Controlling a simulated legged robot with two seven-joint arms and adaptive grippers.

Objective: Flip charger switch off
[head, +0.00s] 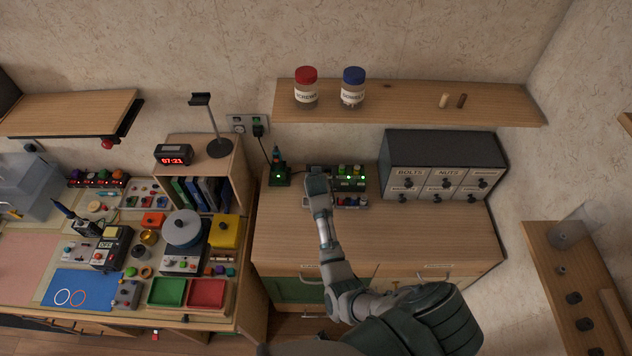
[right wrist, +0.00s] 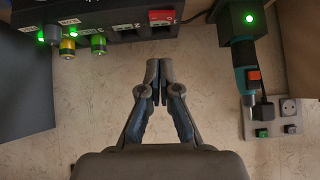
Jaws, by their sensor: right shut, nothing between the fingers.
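The battery charger (head: 350,184) is a dark unit on the cabinet top, with batteries standing in it and green lights lit. In the right wrist view the charger (right wrist: 125,25) runs along the top edge, with a few batteries (right wrist: 98,45) at its left. A red switch (right wrist: 161,17) sits at its right end; I cannot tell its position for sure. My right gripper (head: 317,183) is by the charger's left end and hides part of it. In the wrist view the gripper (right wrist: 158,75) is shut and empty, its fingertips below the red switch in the picture, apart from it. My left gripper is out of view.
A drawer unit (head: 445,145) stands at right. A shelf with jars (head: 410,105) hangs above. The front cabinet top (head: 410,235) is clear.

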